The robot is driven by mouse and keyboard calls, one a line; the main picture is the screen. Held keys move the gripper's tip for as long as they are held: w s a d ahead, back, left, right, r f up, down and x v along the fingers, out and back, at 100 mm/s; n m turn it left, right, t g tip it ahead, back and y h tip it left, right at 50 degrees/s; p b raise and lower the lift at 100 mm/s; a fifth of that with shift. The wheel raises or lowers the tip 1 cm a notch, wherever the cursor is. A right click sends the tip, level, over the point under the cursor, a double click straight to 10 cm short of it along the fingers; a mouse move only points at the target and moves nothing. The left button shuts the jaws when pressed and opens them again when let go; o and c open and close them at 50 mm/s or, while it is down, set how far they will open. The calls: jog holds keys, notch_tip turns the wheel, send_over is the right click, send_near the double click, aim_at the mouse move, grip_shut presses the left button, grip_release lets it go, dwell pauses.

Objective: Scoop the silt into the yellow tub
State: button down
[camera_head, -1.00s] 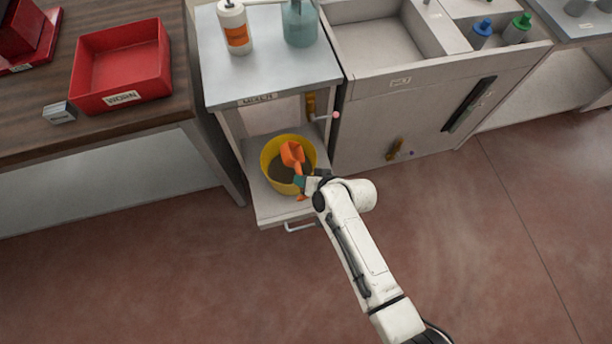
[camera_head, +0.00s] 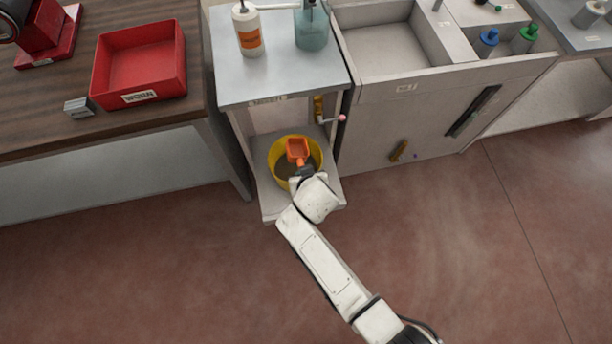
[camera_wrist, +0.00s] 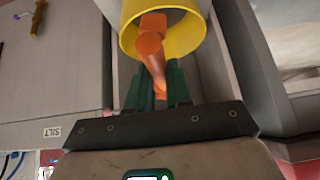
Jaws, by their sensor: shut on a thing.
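The yellow tub (camera_head: 273,163) stands on the low shelf under the mixer stand, with dull brown material inside it (camera_head: 286,169). An orange scoop (camera_head: 298,151) is over the tub's opening, its bowl toward the far side; I cannot tell whether it touches the contents or holds any. My gripper (camera_head: 304,174) is at the tub's near rim, shut on the scoop's handle. In the wrist view the green fingers (camera_wrist: 158,85) close around the orange handle (camera_wrist: 152,58), in front of the yellow rim (camera_wrist: 186,46).
The low shelf (camera_head: 272,207) juts out below the mixer table (camera_head: 275,78), which bears a white bottle (camera_head: 248,32) and a teal jug (camera_head: 311,28). The sink cabinet (camera_head: 385,125) stands close on the right. A red bin (camera_head: 138,70) is on the left bench. A SILT label (camera_wrist: 66,132) shows.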

jog(key=shift+s+a+r+n+t+h, duration=0.1)
jog(key=shift+a+r+n+t+h, duration=0.15)
jog(key=shift+r+h, duration=0.5)
jog(key=shift+s+a+r+n+t+h, duration=0.15)
jog(key=shift+a+r+n+h, duration=0.1)
jog(key=shift+r+h, duration=0.5)
jog(key=shift+w+r, duration=0.1)
jog(key=s+d+r+b, duration=0.1)
jog(key=s+d+r, duration=0.1)
jog(key=d, duration=0.9)
jog(key=s+d+r, duration=0.2)
jog(key=d+r, duration=0.3)
jog(key=d, duration=0.7)
jog(key=shift+n+y+b, duration=0.3)
jog(key=shift+y+b, duration=0.1)
